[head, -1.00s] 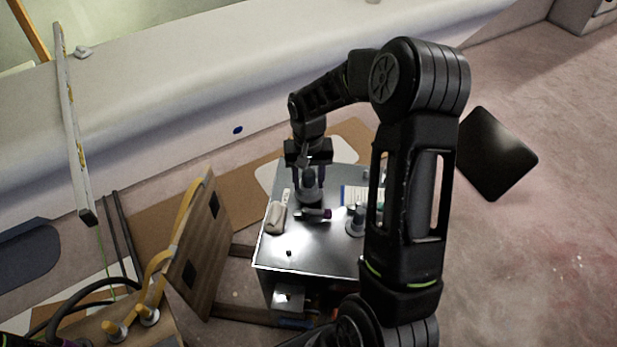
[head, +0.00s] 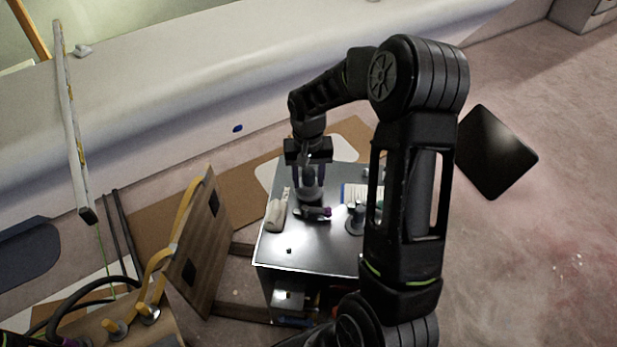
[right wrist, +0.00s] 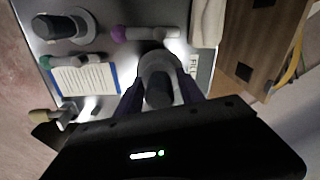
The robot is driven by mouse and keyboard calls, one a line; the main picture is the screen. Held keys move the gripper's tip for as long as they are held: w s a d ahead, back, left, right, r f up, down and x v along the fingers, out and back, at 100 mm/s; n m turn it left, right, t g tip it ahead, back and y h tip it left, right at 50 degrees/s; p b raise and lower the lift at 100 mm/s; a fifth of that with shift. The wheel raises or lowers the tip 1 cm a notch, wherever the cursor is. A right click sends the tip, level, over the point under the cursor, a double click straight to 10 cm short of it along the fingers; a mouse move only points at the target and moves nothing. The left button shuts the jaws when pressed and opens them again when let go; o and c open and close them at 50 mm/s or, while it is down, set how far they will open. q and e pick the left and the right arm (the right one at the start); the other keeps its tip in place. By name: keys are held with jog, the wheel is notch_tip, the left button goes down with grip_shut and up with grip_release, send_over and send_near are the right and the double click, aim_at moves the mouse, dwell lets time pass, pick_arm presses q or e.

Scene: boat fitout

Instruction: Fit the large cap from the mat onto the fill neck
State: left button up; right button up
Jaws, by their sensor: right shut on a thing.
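My right gripper (head: 308,182) reaches down over the metal-topped cabinet, its dark purple fingers shut on a dark grey, round-topped piece, which I take for the large cap (head: 309,174). It also shows in the right wrist view (right wrist: 160,92), between the fingers. A lighter grey round base, apparently the fill neck (right wrist: 158,64), shows directly beyond the cap beside a label starting "FIL" (right wrist: 193,68). The cap appears lined up with the neck; I cannot tell whether it is seated. I cannot make out the mat.
A second dark upright fitting on a grey flange (right wrist: 65,26) stands nearby. A purple-ended rod (right wrist: 140,33), a blue-edged sheet (right wrist: 86,80) and a pale bottle-like object (head: 276,213) crowd the top. The cabinet's front (head: 285,250) is clearer. A leaning wooden panel (head: 198,250) stands left.

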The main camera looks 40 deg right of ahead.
jog(key=shift+f, duration=0.1)
jog(key=shift+f+b, duration=0.55)
jog(key=shift+f, duration=0.05)
dwell(0.5)
jog(key=shift+f+b, duration=0.4)
jog(key=shift+f, duration=0.2)
jog(key=o, duration=1.5)
jog(key=shift+o, duration=0.6)
jog(key=o, duration=0.5)
